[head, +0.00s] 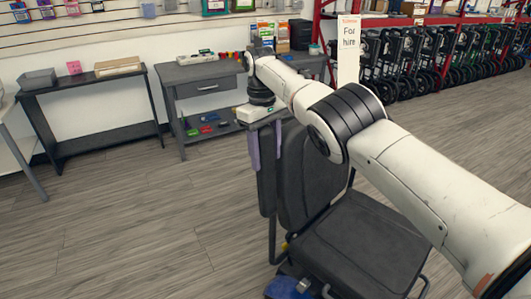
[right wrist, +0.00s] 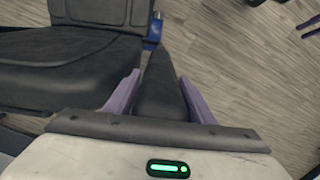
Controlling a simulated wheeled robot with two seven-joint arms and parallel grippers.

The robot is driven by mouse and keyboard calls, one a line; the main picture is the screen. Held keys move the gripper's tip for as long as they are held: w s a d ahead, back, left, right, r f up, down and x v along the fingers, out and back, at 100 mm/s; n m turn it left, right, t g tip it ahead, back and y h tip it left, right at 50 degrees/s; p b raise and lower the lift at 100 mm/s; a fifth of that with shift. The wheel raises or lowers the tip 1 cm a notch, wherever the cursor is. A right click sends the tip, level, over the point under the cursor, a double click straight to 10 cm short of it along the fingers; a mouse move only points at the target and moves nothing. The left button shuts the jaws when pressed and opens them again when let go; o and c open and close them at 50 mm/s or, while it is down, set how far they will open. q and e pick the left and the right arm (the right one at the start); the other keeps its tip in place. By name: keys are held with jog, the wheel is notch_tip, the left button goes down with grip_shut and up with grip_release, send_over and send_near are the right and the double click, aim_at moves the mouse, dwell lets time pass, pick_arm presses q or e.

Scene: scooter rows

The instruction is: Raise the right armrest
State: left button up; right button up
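The scooter's dark seat (head: 365,245) and backrest (head: 305,180) stand in the middle of the head view. The right armrest (head: 266,185) is a long dark pad standing about upright beside the backrest, on its picture-left side. My right gripper (head: 266,142) points down over its upper end, with one purple finger on each side. In the right wrist view, the armrest (right wrist: 160,88) runs between the fingers of the gripper (right wrist: 160,85). The fingers look apart, with only thin gaps to the pad; contact is unclear. My left gripper is not in view.
A grey workbench (head: 210,88) with small items stands behind the scooter. A dark low table (head: 95,110) is further left. A "For hire" sign (head: 348,45) stands behind the seat. The floor at left is clear.

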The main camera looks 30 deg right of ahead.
aim_at(265, 127)
jog(key=shift+o, duration=1.3)
notch_tip(265, 127, up, 3)
jog(key=p, duration=0.3)
jog(key=shift+w+p, duration=0.1)
jog(key=shift+p, duration=0.3)
jog(key=r, duration=0.7)
jog(key=shift+w+a+r, duration=0.1)
jog(key=shift+w+r, duration=0.05)
jog(key=shift+w, duration=0.1)
jog(key=shift+s, duration=0.1)
